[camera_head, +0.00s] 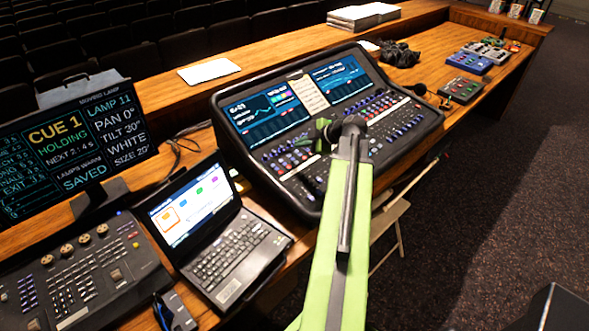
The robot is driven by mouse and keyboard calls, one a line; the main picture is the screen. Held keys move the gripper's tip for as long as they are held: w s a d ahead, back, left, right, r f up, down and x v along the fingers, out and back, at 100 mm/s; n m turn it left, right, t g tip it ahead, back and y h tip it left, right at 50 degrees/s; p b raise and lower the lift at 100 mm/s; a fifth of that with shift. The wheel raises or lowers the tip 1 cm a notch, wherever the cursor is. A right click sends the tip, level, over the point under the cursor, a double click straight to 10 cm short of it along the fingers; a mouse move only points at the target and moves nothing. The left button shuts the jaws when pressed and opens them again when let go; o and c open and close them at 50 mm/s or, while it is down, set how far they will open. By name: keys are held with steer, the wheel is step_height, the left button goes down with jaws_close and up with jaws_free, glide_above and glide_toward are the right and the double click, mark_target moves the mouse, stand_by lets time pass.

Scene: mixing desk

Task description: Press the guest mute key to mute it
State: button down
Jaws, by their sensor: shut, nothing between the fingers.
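The mixing console (232,124) stands on the wooden desk, with two lit screens and rows of small coloured keys and faders. No label reading guest mute is legible, so I cannot tell which key it is. My green arm reaches up from the bottom of the view over the console's front edge. My gripper (323,131) is shut and empty over the middle of the console, below the screens. It and the arm hide part of the key rows. I cannot tell whether it touches the surface.
An open laptop (228,252), a lighting desk (75,275) and a cue monitor (68,143) stand to the left. Small control boxes (461,89) (470,62) sit to the right, near black cloth (400,55). A white sheet (209,71) lies behind. A folding chair (390,217) stands in front.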

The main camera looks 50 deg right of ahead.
steer(key=f+b, duration=0.1)
steer(key=f, duration=0.1)
steer(key=f+b, duration=0.3)
steer(key=f, duration=0.1)
steer(key=shift+w+b, duration=0.3)
steer(key=shift+b, duration=0.1)
stand_by(1.4)
steer(key=shift+f+b, duration=0.35)
steer(key=shift+b, duration=0.05)
steer(key=shift+f, duration=0.25)
stand_by(0.4)
steer(key=shift+r+p, duration=0.5)
steer(key=shift+r, duration=0.2)
steer(key=r+p, duration=0.5)
steer(key=shift+s, duration=0.3)
